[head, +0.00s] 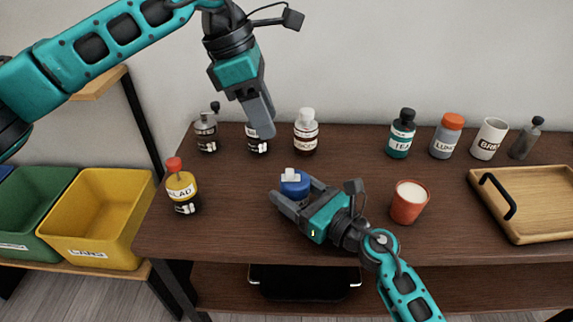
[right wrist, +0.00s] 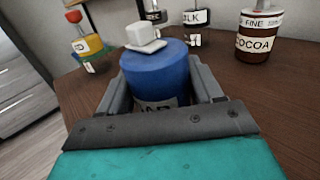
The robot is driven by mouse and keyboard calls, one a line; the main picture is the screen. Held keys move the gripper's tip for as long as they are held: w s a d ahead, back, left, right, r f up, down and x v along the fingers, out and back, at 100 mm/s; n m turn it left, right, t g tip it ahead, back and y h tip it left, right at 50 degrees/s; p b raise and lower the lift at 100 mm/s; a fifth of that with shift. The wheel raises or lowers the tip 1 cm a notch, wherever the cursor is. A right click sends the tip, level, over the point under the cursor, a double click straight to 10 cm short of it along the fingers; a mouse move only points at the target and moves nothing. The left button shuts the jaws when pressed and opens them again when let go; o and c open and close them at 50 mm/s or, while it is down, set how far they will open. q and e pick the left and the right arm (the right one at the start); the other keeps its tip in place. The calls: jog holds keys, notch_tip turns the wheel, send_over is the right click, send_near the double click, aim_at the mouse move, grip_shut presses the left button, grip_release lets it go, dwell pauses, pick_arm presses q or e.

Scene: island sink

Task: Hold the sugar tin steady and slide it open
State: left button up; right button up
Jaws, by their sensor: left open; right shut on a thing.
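The sugar tin (head: 294,187) is a blue cylinder standing on the table; in the right wrist view (right wrist: 155,68) part of its label shows. A white knob on a small white plate (right wrist: 143,38) sits on its top, also seen in the head view (head: 291,175). I cannot tell whether the top is open. My right gripper (head: 299,195) is shut around the tin's sides, one finger on each side. My left gripper (head: 262,128) is above and behind the tin, apart from it, pointing down; its jaws are open and empty, with the finger gap hard to see.
Bottles (head: 305,131) and jars line the back of the table (head: 350,160). A red-capped bottle (head: 181,188) stands left, an orange cup (head: 408,202) right of my right gripper, and a wooden tray (head: 535,200) far right. The table between tin and red-capped bottle is clear.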

aim_at(290, 171)
pick_arm(q)
jog(key=shift+h, duration=0.4)
jog(key=x, duration=1.1)
jog(key=shift+a+f, duration=0.25)
jog(key=shift+a, duration=0.1)
grip_shut()
